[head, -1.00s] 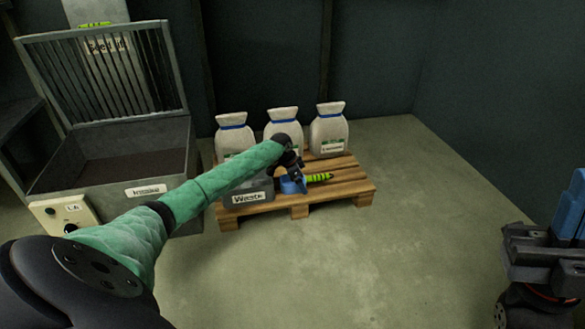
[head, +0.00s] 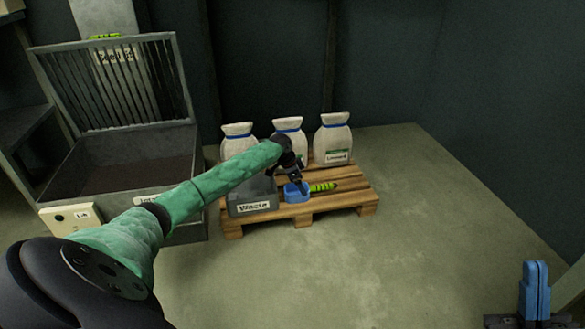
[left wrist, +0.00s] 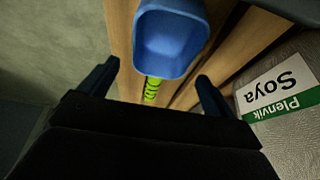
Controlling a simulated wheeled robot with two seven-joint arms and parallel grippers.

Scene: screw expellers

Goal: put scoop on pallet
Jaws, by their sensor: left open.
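The scoop (head: 297,193) has a blue bowl and a yellow-green handle with dark marks. It appears to lie on the wooden pallet (head: 345,199), beside the grey waste box, its handle pointing right. My left gripper (head: 300,180) is just above the scoop, partly hidden by its own arm. In the left wrist view, the scoop's blue bowl (left wrist: 170,42) is ahead of the open fingers (left wrist: 158,82), with the handle showing between them, not gripped. Pallet planks (left wrist: 120,35) show below. My right gripper (head: 535,290) is at the lower right, its blue fingers together and empty.
Several white sacks (head: 335,140) stand along the pallet's back. The grey waste box (head: 252,198) sits at its front left. A large intake hopper (head: 125,165) with a raised grate stands to the left. The floor (head: 400,270) right of the pallet is clear.

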